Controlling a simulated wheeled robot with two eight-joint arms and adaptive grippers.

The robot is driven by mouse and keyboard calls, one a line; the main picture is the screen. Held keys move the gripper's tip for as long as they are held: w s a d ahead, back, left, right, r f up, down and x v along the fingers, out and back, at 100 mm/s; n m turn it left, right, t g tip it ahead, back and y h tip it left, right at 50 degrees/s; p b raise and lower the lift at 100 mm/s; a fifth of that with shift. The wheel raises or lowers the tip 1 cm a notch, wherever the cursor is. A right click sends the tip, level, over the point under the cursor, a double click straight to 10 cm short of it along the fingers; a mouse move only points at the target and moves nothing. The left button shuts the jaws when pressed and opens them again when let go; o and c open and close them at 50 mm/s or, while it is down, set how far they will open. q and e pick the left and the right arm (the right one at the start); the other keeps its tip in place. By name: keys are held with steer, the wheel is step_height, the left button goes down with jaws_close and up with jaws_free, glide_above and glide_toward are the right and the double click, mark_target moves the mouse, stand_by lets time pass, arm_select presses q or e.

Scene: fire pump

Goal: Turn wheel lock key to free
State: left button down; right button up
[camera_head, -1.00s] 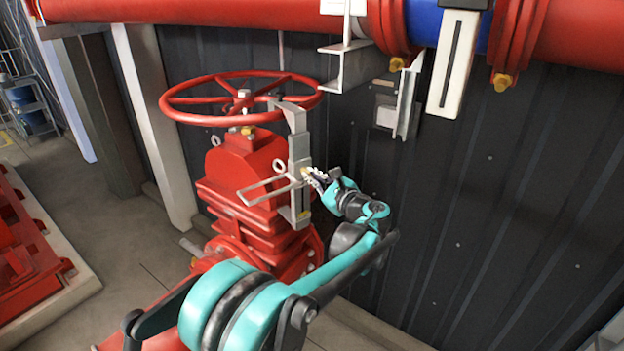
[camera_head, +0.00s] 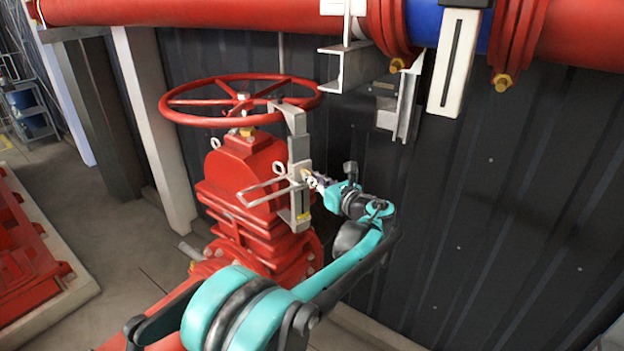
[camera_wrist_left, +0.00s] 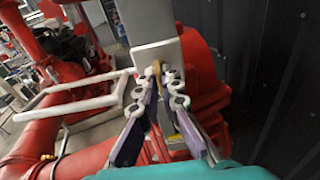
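The red handwheel (camera_head: 240,100) tops the red valve body (camera_head: 245,165). A grey wheel lock (camera_head: 298,150) hangs from its rim down the valve's right side, with a bent rod handle pointing left. My left gripper (camera_head: 313,181) is at the lock's right face. In the left wrist view, the brass key (camera_wrist_left: 157,70) stands out from the grey lock plate (camera_wrist_left: 152,35), between the two fingertips of my left gripper (camera_wrist_left: 159,80). The tips are close together and look closed on the key; the fingers partly hide it. My right gripper is not seen.
A dark corrugated wall (camera_head: 480,200) stands close behind and right of the valve. A large red pipe (camera_head: 230,13) and a grey bracket (camera_head: 350,65) run above. A white post (camera_head: 160,130) stands to the left. Floor (camera_head: 130,240) shows at left.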

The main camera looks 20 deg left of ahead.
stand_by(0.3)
arm_select(q)
steer(key=c, duration=1.7)
jaws_free()
steer(key=shift+d, duration=0.1)
steer(key=v, duration=1.2)
steer(key=shift+f, duration=0.1)
